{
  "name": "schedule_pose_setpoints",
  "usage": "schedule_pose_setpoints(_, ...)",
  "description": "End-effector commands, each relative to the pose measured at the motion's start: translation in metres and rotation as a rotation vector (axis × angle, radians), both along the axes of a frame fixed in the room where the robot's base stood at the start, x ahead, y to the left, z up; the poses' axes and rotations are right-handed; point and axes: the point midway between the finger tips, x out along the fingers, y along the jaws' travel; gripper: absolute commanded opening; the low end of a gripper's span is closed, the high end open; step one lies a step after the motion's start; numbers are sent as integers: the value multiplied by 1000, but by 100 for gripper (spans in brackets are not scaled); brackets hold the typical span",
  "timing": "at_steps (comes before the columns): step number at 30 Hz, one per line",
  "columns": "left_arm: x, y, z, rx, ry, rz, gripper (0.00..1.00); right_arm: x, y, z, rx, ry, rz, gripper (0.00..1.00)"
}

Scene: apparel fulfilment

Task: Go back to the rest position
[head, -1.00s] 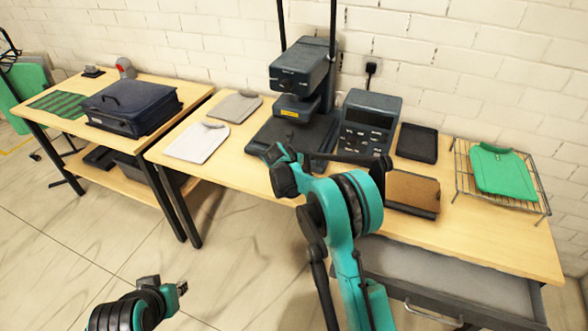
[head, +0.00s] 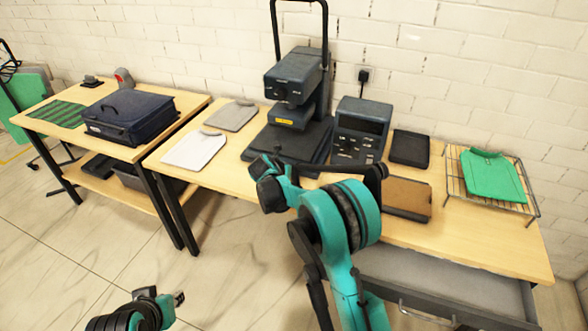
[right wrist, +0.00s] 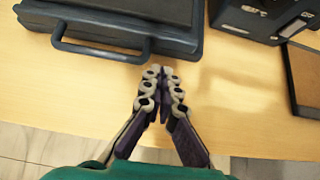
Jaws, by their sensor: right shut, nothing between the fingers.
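My right gripper shows in the right wrist view (right wrist: 158,78). Its fingers are closed together and empty, above the table's front edge, close to the handle and base of the heat press. In the head view the right arm's dark end (head: 270,185) is in front of the press (head: 295,75); the fingertips are not clear there. My left gripper (head: 178,298) is low at the bottom left of the head view, over the floor and away from the tables. Its fingers are too small to tell whether they are open or shut.
The work table (head: 225,178) holds a white folded garment (head: 193,150), a grey one (head: 231,116), a control box (head: 360,130), a black tray (head: 409,148), a brown board (head: 407,196) and a green shirt (head: 492,176) on a wire rack. A dark case (head: 130,115) sits on the left table.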

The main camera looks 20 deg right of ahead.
Motion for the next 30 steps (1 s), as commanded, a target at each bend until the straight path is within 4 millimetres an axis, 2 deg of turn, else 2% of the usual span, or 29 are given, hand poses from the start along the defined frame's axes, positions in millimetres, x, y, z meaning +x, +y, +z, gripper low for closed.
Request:
schedule_pose_setpoints(1,1,0,10,0,0,0,26,-7,6,13,0,0,3,0)
schedule_pose_setpoints(6,0,0,20,0,-1,0,26,-28,21,34,0,0,2,0)
schedule_pose_setpoints(14,0,0,25,0,0,0,26,-41,30,47,1,0,1,0)
schedule_pose_setpoints(20,0,0,25,0,0,0,26,-51,27,56,51,-23,-41,0)
schedule_pose_setpoints(23,0,0,25,0,0,0,26,-73,21,74,173,-73,-140,0)
schedule_pose_setpoints(26,0,0,25,0,0,0,26,-108,13,97,359,-147,-299,0)
schedule_pose_setpoints(30,0,0,25,0,0,0,26,-167,4,123,642,-253,-559,0)
